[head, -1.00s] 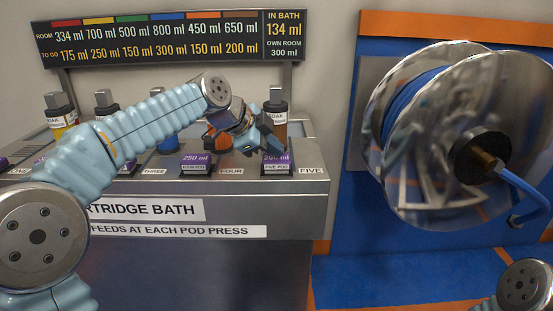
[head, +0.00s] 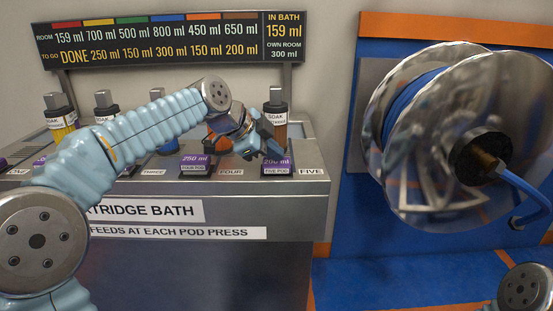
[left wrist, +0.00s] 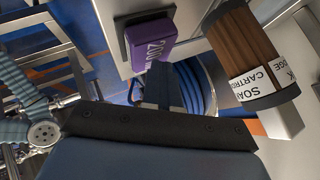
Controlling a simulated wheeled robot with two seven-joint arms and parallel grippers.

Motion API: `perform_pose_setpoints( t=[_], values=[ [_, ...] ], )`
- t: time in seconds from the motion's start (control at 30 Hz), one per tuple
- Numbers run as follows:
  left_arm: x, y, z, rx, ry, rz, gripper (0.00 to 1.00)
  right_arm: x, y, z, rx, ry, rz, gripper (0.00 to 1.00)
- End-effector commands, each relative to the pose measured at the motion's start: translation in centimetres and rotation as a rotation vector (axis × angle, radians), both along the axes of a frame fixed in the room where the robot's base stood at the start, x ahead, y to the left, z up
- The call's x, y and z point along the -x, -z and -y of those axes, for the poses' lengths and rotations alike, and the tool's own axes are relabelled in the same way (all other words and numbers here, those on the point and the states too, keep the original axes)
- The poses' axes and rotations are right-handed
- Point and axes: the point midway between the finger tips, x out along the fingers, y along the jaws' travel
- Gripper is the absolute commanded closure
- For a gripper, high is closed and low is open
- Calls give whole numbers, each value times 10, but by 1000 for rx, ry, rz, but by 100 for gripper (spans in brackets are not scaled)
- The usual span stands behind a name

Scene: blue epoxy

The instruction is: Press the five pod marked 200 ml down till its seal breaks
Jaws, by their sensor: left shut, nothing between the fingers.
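The five pod (head: 277,165), purple and marked 200 ml, sits on the bath's front ledge at the right, beside the FIVE label. It also shows in the left wrist view (left wrist: 150,40). My left gripper (head: 277,148) is shut and empty, with its tips at the top of the pod, partly covering its marking. In the left wrist view the shut fingers (left wrist: 161,72) point towards the pod. I cannot tell whether they touch it. The seal cannot be made out. My right gripper is out of view.
A brown soak cartridge (head: 279,130) stands right behind the five pod. The four pod (head: 194,162), marked 250 ml, is to its left. A sign (head: 170,40) above reads 159 ml in bath. A large blue hose reel (head: 440,140) stands to the right.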

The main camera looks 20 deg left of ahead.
Motion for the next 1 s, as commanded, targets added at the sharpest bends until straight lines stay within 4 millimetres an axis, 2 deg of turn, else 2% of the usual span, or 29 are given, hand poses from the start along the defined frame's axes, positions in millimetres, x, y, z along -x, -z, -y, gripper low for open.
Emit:
perform_pose_setpoints(
  t=[0.17,0.5,0.87,1.0],
  values=[
    [0,-2,0,-1,-1,-3,100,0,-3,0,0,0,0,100],
    [0,-21,0,-1,0,-1,100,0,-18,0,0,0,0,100],
    [0,-22,0,-1,0,-1,100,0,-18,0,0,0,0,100],
    [0,-30,0,0,0,0,100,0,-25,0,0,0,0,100]
  ],
)
